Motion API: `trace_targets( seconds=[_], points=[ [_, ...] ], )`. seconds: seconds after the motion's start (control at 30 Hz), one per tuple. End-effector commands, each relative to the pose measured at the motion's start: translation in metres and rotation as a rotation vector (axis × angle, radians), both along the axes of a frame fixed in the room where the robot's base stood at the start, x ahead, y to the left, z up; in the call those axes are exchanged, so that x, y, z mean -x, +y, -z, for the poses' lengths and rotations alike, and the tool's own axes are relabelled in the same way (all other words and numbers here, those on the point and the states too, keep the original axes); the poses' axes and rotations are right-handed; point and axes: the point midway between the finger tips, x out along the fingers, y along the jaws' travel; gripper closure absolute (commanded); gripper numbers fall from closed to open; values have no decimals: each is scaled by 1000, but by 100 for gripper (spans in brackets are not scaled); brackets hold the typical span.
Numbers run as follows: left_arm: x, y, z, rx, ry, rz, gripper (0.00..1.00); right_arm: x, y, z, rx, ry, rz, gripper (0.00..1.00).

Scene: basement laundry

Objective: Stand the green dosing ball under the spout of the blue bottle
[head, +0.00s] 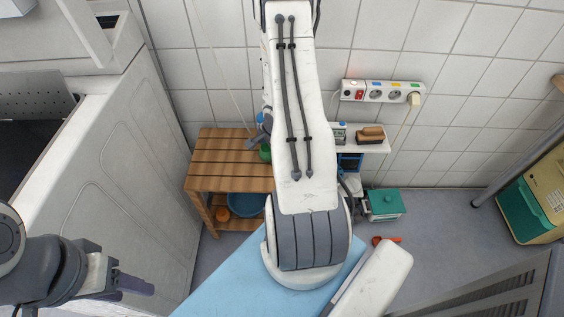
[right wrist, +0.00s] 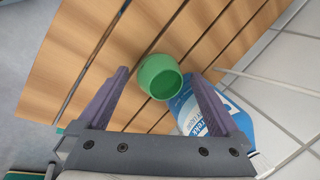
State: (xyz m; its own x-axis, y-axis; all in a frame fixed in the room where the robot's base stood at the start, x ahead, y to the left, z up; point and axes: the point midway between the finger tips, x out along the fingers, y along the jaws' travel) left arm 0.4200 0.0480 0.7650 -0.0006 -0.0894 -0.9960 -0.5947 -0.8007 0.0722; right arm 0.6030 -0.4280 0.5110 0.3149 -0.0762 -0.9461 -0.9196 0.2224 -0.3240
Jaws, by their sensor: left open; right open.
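The green dosing ball (right wrist: 160,78) is on the slatted wooden bench (right wrist: 75,45), its dark opening showing in the right wrist view. In the head view only part of the ball (head: 265,153) shows beside my right arm. The blue bottle (right wrist: 243,118) is right of the ball, partly behind a finger; its spout cannot be made out. In the head view a bit of blue (head: 260,118) shows by the arm. My right gripper (right wrist: 161,75) is open, its fingers on either side of the ball with gaps. My left gripper (head: 136,288) is open and empty, far from the bench.
My right arm hides much of the bench's right side in the head view. A blue basin (head: 246,204) stands on the lower shelf. A small white shelf (head: 372,146) and a power strip (head: 383,92) are right of the arm. A white appliance (head: 125,170) stands left.

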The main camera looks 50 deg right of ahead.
Motion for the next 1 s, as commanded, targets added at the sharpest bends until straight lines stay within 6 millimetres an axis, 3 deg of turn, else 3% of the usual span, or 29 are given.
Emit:
trace_targets(
  seconds=[0.07,0.1,0.17,0.5,0.7,1.0],
  points=[
    [0,0,-21,0,0,0,50,5,1,-25,0,-1,0,0],
    [-1,0,-6,1,-2,0,50,18,4,-11,-4,1,4,0],
    [0,0,-2,1,-1,0,50,33,8,-10,-4,1,6,0],
    [0,0,-1,0,0,0,50,103,24,-13,-1,0,4,0],
    [0,0,-1,1,-1,0,50,119,28,-13,1,-2,1,0],
    [0,0,-1,0,0,0,50,117,30,-16,10,3,-25,0]
  ],
)
